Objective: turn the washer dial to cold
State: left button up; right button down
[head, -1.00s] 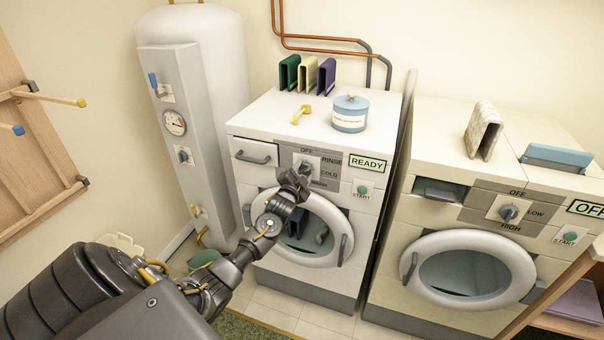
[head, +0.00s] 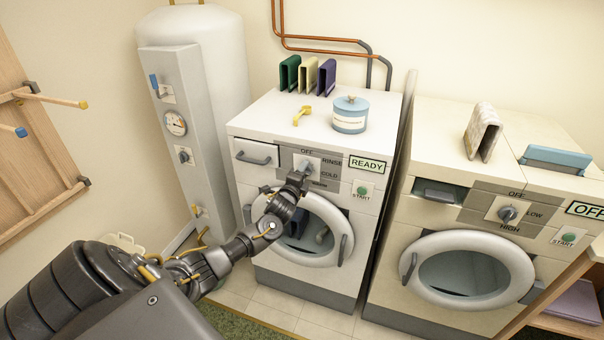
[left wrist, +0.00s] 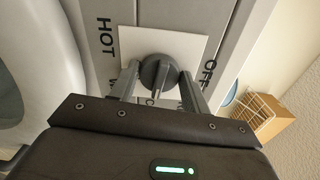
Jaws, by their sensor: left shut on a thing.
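The washer (head: 262,194) is the white machine left of centre in the head view, with a READY display. Its dial (left wrist: 158,72) is a round grey knob on a white plate, seen close in the left wrist view. My left gripper (head: 301,173) is at the dial, and in the wrist view its two fingers (left wrist: 158,84) are shut on the knob from both sides. The knob's ridge points down in that view, toward partly hidden lettering. HOT shows at the left and OFF at the right. In the head view the gripper covers most of the dial. My right gripper is not in view.
A START button (head: 362,190) is right of the dial. The round door (head: 318,256) is below. A blue tub (head: 350,114) and a yellow item (head: 302,115) lie on the washer top. A second machine (head: 392,270) stands at right, a boiler (head: 222,70) at left.

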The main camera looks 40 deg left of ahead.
pick_arm(q)
jog(key=shift+m, duration=0.3)
jog(key=o, duration=1)
jog(key=shift+c, duration=0.2)
jog(key=b+v, duration=0.1)
jog(key=v, duration=1)
jog(key=shift+b, duration=0.35)
jog(key=shift+w, duration=0.1)
